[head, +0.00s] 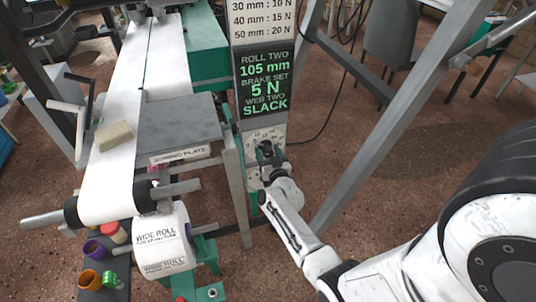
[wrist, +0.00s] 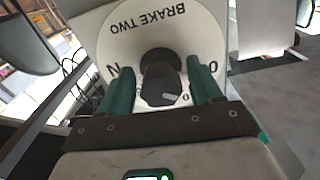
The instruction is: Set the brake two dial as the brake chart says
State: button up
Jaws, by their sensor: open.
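The brake chart (head: 262,18) is a white board at the top of the head view; its visible rows read 30 mm : 10 N, 40 mm : 15 N and 50 mm : 20 N. Anything above them is cut off. The dark display (head: 264,82) below reads ROLL TWO 105 mm, BRAKE SET 5 N, WEB TWO SLACK. The brake two dial (head: 279,132) has a pale face, mostly hidden by my gripper (head: 265,156). In the wrist view, its black knob (wrist: 161,82) sits between the open green fingers of my gripper (wrist: 160,80), with gaps on both sides. A small pale mark shows on the knob.
A white web (head: 117,140) runs over rollers at the left, beside the grey splicing plate (head: 180,128). A wide roll (head: 165,240) hangs below. A slanted grey frame post (head: 385,125) stands right of the dial. A dark cable hangs behind the panel.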

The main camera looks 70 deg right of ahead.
jog(key=c, duration=1)
jog(key=shift+o, duration=0.2)
jog(key=shift+m, duration=0.3)
jog(key=m, duration=0.3)
jog(key=shift+a+b, duration=0.1)
jog(key=shift+b, duration=0.3)
jog(key=m, duration=0.4)
jog(key=shift+m+b, duration=0.3)
jog(key=shift+b, duration=0.1)
jog(key=m, duration=0.3)
jog(key=shift+r+m+b, duration=0.1)
jog(key=shift+m+b, duration=0.35)
jog(key=shift+m, duration=1.75)
